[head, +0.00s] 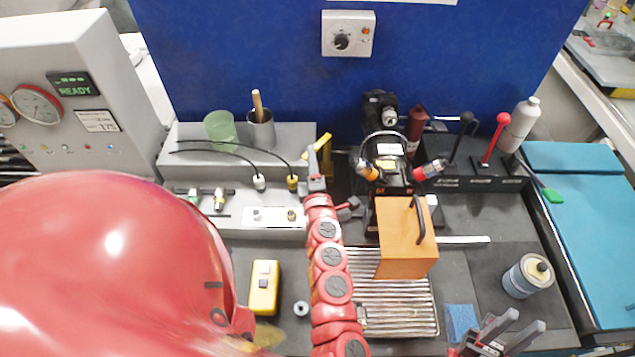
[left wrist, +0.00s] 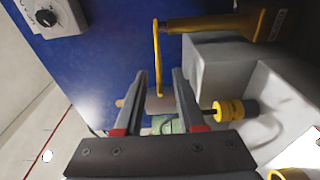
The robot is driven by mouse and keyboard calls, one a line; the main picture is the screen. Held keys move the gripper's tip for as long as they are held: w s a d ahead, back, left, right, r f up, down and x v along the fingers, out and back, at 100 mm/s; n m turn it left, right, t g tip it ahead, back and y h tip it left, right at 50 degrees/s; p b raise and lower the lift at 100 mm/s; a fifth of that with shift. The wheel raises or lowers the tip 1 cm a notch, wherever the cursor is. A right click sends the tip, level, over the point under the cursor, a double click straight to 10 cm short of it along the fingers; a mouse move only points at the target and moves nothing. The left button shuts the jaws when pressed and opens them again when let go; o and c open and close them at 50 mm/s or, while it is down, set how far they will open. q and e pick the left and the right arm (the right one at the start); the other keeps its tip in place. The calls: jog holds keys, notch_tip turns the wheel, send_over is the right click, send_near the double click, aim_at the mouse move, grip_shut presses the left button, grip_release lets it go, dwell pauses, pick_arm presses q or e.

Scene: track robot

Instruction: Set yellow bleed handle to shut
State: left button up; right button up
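The yellow bleed handle (head: 324,146) stands at the back middle of the bench, at the right end of the grey stepped block. In the left wrist view its thin yellow bar (left wrist: 157,55) runs down from a thicker yellow arm (left wrist: 225,27). My left gripper (head: 314,166) is close to the handle, its wrist partly covering the area below. In the left wrist view the left gripper (left wrist: 159,72) is open, and the bar's lower end appears between its fingertips; I cannot tell whether it touches them. My right gripper (head: 508,325) is open and empty at the front right.
A wooden-handled tool stands in a metal cup (head: 261,130) beside a green cup (head: 220,128). A yellow cable connector (head: 292,182) is close left of my left gripper. A machine with an orange box (head: 404,238) and a red lever (head: 497,135) stand to the right.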

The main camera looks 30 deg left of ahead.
pick_arm(q)
jog(key=v, duration=1.4)
jog(key=shift+s+d, duration=0.15)
jog(key=shift+d, duration=0.05)
jog(key=shift+c, duration=0.3)
